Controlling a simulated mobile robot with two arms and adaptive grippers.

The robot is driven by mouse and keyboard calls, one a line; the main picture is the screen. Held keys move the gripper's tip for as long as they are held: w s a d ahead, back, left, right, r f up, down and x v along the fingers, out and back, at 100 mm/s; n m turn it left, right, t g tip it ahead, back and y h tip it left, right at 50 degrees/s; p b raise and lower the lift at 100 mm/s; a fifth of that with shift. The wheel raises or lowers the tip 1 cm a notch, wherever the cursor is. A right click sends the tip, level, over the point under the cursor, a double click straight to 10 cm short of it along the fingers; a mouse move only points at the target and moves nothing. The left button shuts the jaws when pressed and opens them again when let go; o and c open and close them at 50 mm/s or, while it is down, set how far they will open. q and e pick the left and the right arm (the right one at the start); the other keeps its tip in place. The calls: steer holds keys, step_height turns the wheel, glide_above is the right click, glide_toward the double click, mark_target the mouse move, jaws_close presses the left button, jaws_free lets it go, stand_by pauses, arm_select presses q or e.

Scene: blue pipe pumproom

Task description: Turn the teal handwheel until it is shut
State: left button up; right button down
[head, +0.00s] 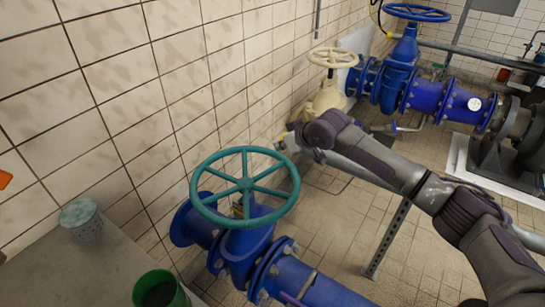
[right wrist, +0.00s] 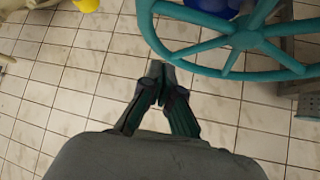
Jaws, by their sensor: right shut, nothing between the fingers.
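The teal handwheel (head: 245,184) sits on top of a blue valve (head: 248,240) beside the tiled wall. Its spokes and rim are in clear view; whether the valve is open or shut cannot be told. My right gripper (head: 286,143) is just beyond the wheel's far right rim in the head view, small and hard to make out. In the right wrist view, its fingers (right wrist: 157,73) are together and empty. The teal rim (right wrist: 150,25) passes ahead and to the right of the fingertips, with a gap in the picture. My left gripper is not in view.
A cream valve (head: 327,98) and a blue valve with a blue handwheel (head: 418,13) stand farther back. A green cup (head: 160,290) and a pale teal perforated container (head: 82,217) are on the grey ledge at left.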

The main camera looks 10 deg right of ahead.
mark_target(274, 156)
steer(key=x, duration=0.8)
steer(key=shift+s+d+f+p, duration=0.3)
steer(key=shift+s+p, duration=0.1)
steer(key=shift+s, duration=0.15)
steer(key=shift+s+d+f+p, duration=0.25)
steer(key=shift+s+d+p, duration=0.15)
steer(key=shift+s, duration=0.15)
steer(key=shift+s+d+f, duration=0.15)
steer(key=shift+s+f, duration=0.1)
steer(key=shift+s, duration=0.2)
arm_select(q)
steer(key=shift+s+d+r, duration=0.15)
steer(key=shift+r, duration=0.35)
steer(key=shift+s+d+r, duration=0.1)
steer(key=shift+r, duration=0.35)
arm_select(e)
steer(key=shift+f, duration=0.1)
